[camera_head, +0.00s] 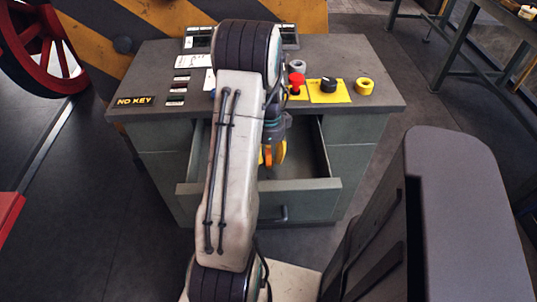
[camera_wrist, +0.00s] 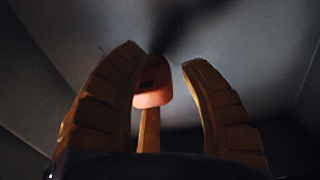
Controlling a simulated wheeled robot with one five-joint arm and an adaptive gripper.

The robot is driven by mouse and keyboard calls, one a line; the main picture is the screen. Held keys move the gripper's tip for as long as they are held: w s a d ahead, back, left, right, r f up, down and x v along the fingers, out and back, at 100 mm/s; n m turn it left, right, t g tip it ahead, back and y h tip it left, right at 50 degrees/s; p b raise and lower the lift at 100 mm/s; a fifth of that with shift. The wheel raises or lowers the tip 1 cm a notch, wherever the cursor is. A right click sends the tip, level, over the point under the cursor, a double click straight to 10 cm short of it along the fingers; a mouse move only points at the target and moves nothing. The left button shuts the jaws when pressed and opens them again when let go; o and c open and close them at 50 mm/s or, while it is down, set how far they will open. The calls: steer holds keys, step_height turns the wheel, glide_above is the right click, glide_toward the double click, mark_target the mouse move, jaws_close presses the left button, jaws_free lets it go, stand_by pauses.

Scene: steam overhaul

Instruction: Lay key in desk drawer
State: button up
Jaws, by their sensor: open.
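The desk drawer (camera_head: 310,192) is pulled open at the front of the grey desk. My gripper (camera_head: 272,158) reaches down into the drawer opening, with its yellow fingers partly hidden behind my arm. In the wrist view my gripper (camera_wrist: 165,75) has its fingers spread apart. A small orange-red piece (camera_wrist: 153,93), likely part of the key, shows between the fingers, close to the left one and in front of the rear one. I cannot tell whether it touches a finger or the drawer floor (camera_wrist: 235,60). The rest of it is hidden or dark. The key is not visible in the head view.
The desk top (camera_head: 150,68) holds a "NO KEY" label (camera_head: 134,101), a red knob (camera_head: 296,79), a black knob (camera_head: 328,85) on a yellow plate and a yellow ring (camera_head: 364,87). A red wheel (camera_head: 45,45) is at the left.

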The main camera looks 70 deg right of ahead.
steer(key=shift+r, duration=0.1)
steer(key=r, duration=1.2)
steer(key=shift+w+d, duration=0.1)
steer(key=shift+d, duration=0.1)
steer(key=w+a+r+n+h, duration=0.1)
steer(key=w+a+r+n, duration=0.2)
steer(key=w+a+n, duration=0.55)
steer(key=w+a+r+n, duration=0.4)
steer(key=w+a+n, duration=0.2)
steer(key=w+a, duration=0.4)
steer(key=s+a+n+t, duration=0.1)
steer(key=s+a+n, duration=0.1)
steer(key=a+n, duration=0.7)
steer(key=s+a+n+t, duration=0.2)
steer(key=s+a+n, duration=0.1)
steer(key=a+n, duration=0.6)
steer(key=shift+a+y, duration=0.3)
steer(key=shift+a, duration=1.75)
